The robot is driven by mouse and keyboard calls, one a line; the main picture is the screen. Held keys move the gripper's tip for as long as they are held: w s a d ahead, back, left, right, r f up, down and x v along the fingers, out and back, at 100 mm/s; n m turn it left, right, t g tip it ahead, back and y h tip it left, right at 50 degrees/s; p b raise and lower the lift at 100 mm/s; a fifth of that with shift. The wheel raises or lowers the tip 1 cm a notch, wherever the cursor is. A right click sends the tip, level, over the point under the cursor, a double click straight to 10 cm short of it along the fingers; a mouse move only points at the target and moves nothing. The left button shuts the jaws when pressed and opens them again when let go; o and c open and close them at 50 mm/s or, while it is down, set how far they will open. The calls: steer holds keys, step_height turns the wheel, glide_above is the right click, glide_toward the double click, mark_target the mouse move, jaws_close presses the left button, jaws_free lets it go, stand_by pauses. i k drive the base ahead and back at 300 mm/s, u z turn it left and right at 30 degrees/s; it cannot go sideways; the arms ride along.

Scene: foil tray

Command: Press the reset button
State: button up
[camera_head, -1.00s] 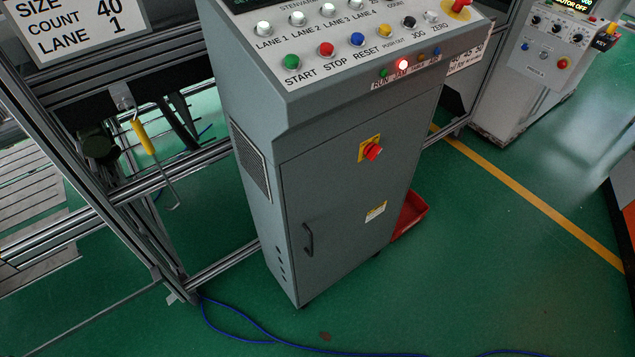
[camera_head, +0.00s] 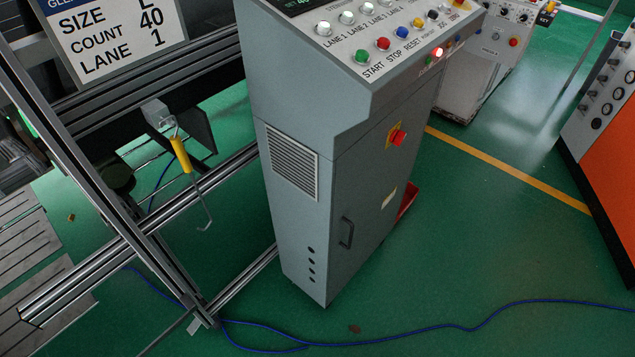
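The blue reset button (camera_head: 402,32) is on the sloped top panel of a grey control cabinet (camera_head: 300,100), above the printed word RESET. To its left are the red stop button (camera_head: 383,44) and the green start button (camera_head: 361,56). A red indicator lamp (camera_head: 438,51) glows on the panel's front edge. The button's surface is small in view, and I cannot tell whether it is pressed in. My gripper is not in view.
A metal frame with a yellow-handled hook (camera_head: 181,155) stands left of the cabinet. A blue cable (camera_head: 430,328) lies on the green floor in front. An orange machine (camera_head: 606,160) stands at right. Floor between it and the cabinet is mostly clear.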

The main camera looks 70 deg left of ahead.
mark_target(402, 30)
steer(key=k, duration=2.1)
steer(key=u, duration=1.55)
steer(key=i, duration=1)
steer(key=u, duration=0.05)
